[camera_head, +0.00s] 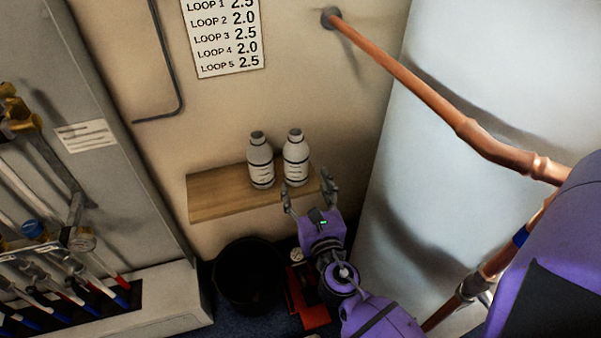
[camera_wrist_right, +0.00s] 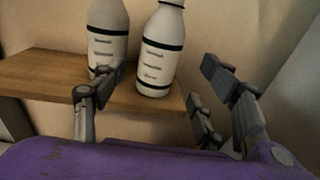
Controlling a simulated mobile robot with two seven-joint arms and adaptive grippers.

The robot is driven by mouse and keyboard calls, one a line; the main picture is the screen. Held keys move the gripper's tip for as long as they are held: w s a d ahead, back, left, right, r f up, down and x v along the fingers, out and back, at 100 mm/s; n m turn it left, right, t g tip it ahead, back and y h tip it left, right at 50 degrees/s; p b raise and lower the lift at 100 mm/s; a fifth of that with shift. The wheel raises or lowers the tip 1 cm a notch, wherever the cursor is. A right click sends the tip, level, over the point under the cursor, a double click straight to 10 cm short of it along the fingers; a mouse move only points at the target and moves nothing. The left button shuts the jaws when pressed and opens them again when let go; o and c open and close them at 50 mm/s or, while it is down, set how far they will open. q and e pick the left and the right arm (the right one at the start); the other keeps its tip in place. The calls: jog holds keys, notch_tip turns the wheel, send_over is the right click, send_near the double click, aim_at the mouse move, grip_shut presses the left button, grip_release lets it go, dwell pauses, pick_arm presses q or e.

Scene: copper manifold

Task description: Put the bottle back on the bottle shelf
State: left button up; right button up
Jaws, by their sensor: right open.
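Two white bottles with dark bands stand upright side by side on the wooden bottle shelf (camera_head: 215,194). The left bottle (camera_head: 261,160) and the right bottle (camera_head: 296,157) are close together near the shelf's right part. My right gripper (camera_head: 308,186) is open and empty at the shelf's front right edge, just in front of the right bottle. In the right wrist view the right bottle (camera_wrist_right: 161,50) and the left bottle (camera_wrist_right: 108,35) stand beyond the spread fingers (camera_wrist_right: 165,92). I see no contact between fingers and bottles. My left gripper is not in view.
A black bin (camera_head: 247,275) and a red object (camera_head: 306,305) are on the floor below the shelf. A copper pipe (camera_head: 430,95) crosses at the upper right before a large pale cabinet (camera_head: 480,60). A grey manifold panel (camera_head: 60,190) stands at left. The shelf's left part is bare.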

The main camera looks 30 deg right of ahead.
jog(key=shift+v, duration=1.15)
